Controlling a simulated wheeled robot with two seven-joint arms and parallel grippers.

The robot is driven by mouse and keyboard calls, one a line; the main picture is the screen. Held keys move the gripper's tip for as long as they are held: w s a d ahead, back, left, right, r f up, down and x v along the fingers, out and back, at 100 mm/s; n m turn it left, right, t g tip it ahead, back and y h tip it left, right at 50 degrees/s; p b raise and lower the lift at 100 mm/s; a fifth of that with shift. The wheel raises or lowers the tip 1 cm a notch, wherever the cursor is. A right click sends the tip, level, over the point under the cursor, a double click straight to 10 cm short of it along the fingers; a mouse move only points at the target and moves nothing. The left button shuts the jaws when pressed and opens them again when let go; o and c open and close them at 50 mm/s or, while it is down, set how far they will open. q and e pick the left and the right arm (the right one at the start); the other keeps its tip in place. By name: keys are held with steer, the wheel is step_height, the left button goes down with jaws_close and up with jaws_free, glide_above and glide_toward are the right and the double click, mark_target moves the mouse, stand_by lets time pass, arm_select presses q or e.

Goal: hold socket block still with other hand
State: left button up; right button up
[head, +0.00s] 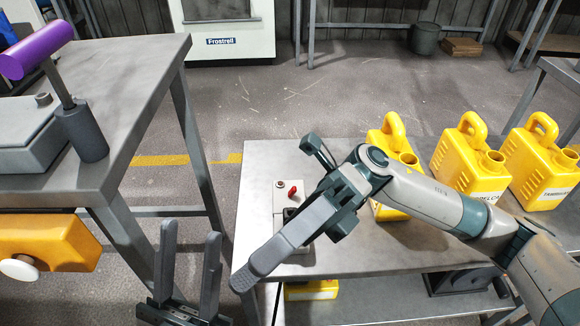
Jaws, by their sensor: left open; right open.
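A pale block (281,197) with a small red lever and a dark part stands on the right-hand metal table, partly hidden by my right gripper; it may be the socket block. My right gripper (277,214) is open above it, one long finger crossing in front of the block and the other behind it. I cannot tell whether they touch. My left gripper (190,232) is open and empty, fingers pointing up, low in the gap between the two tables.
Yellow jerry cans (472,163) stand on the right table (395,258). The left table (140,75) holds a grey box (28,128) and a dark cylinder (82,132) with a purple-handled rod (38,47). An orange-yellow container (62,243) shows below its edge. A yellow item (312,291) lies on the lower shelf.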

steer(key=a+f+n+h, duration=0.1)
steer(key=h, duration=0.1)
steer(key=n+t+h, duration=0.3)
steer(key=t+h, duration=0.8)
steer(key=t, duration=0.4)
glide_above(290, 212)
step_height(290, 212, down, 3)
steer(key=shift+f, duration=0.25)
steer(key=shift+f, duration=6)
